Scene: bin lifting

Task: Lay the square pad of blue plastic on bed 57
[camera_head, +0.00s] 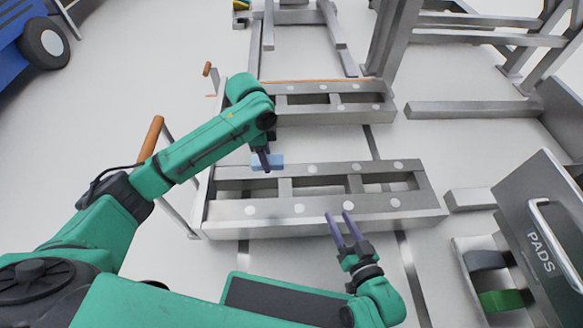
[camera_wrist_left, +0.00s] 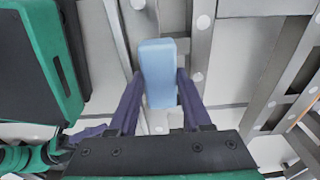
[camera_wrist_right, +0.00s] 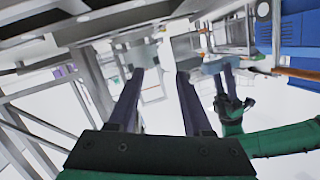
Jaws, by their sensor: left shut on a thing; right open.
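A light blue pad (camera_head: 268,161) is between the fingers of my left gripper (camera_head: 263,158), which is shut on it. The left wrist view shows the blue pad (camera_wrist_left: 158,72) clasped from both sides. It is by the back rail of the near metal frame (camera_head: 320,215), towards that frame's left end; I cannot tell whether it touches the rail. The rails carry several pale round spots. No number 57 is legible, so I cannot tell which spot is bed 57. My right gripper (camera_head: 340,216) is open and empty over the near frame's front rail.
A box marked PADS (camera_head: 535,215) stands at the right, with a grey pad (camera_head: 485,260) and a green pad (camera_head: 502,300) in it. A second metal frame (camera_head: 330,115) lies behind. An orange-handled bar (camera_head: 151,138) stands left of the near frame.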

